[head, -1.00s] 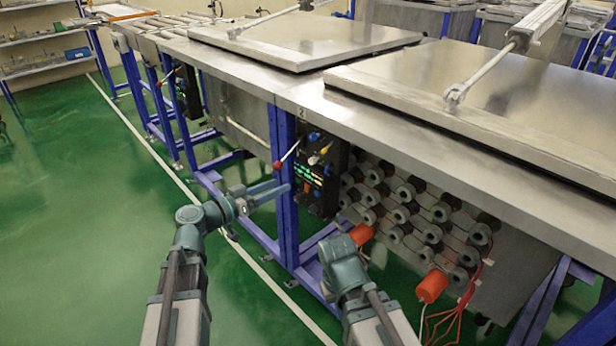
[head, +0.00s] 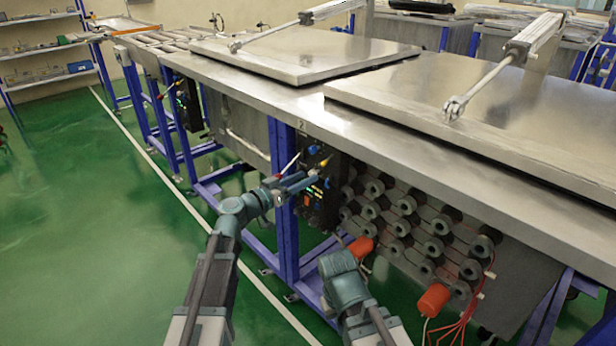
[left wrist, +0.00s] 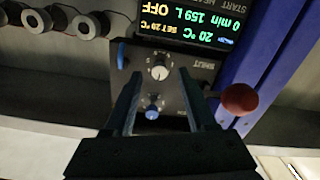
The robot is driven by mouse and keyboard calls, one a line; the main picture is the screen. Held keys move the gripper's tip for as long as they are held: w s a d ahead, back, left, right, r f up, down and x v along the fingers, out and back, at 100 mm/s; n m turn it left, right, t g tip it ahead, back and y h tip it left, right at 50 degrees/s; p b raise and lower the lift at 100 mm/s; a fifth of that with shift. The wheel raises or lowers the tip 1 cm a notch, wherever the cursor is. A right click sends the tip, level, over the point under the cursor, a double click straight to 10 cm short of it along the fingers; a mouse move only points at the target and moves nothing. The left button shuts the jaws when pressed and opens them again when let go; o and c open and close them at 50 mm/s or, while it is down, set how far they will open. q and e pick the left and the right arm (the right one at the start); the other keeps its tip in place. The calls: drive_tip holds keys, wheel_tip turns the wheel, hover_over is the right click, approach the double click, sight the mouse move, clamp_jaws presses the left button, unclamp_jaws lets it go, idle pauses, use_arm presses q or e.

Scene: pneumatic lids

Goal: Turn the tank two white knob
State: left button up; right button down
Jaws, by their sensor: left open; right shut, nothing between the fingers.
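The control panel (head: 311,208) hangs on the blue post below the plate marked 2. In the left wrist view it appears upside down, with a white knob (left wrist: 160,72), a blue knob (left wrist: 153,112) and a lit display (left wrist: 190,22) reading OFF. My left gripper (head: 311,182) is open in front of the panel. In the left wrist view its fingers (left wrist: 159,80) stand on either side of the white knob, with gaps; I cannot tell how deep they reach. My right gripper (head: 337,264) is low, right of the post; its fingers are hard to make out.
A red ball lever (left wrist: 239,98) stands beside the left gripper's finger; the blue post (head: 284,225) is close by. Orange cylinders (head: 433,299) and grey rollers (head: 432,246) lie to the right under the steel top (head: 270,98). The green floor at left is clear.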

use_arm(q)
drive_tip(key=shift+x, duration=1.15)
drive_tip(key=shift+c, duration=0.3)
clamp_jaws()
